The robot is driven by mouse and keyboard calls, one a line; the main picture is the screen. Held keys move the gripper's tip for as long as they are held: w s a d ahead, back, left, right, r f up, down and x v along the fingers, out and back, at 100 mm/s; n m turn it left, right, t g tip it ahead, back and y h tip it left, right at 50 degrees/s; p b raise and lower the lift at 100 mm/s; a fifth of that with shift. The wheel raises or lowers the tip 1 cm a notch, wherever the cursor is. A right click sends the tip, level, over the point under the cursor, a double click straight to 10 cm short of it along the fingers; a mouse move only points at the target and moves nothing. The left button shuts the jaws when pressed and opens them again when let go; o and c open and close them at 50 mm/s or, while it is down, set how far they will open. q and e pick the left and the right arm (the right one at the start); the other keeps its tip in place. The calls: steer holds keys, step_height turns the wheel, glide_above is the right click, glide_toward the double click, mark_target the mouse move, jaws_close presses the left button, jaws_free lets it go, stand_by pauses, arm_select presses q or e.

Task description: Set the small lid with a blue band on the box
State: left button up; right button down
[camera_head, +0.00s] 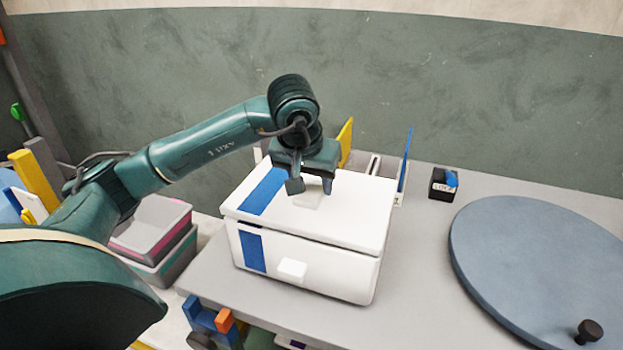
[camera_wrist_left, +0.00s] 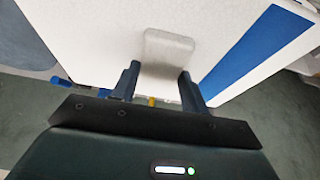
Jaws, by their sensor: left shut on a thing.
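The white lid with a blue band (camera_head: 335,214) lies on top of the white box (camera_head: 310,268) in the head view. A thin dark seam shows between them, and the lid's blue band lies roughly in line with the box's blue stripe. My left gripper (camera_head: 310,187) is over the lid, shut on its raised white handle. In the left wrist view, the fingers (camera_wrist_left: 158,85) stand on either side of the handle (camera_wrist_left: 167,50), with the lid's white top (camera_wrist_left: 100,35) and blue band (camera_wrist_left: 262,50) beyond. My right gripper is in neither view.
The box stands on a grey table (camera_head: 420,290). A round blue-grey disc (camera_head: 540,265) with a dark knob lies at the right. A small black box (camera_head: 443,184) stands behind it. A divided bin (camera_head: 372,166) with yellow and blue panels is behind the box. Stacked bins (camera_head: 150,235) stand at the left.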

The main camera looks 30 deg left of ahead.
arm_select(q)
steer(key=shift+f, duration=0.25)
steer(key=o, duration=1)
steer(key=shift+o, duration=0.2)
steer(key=v, duration=1.3)
steer(key=shift+s, duration=0.1)
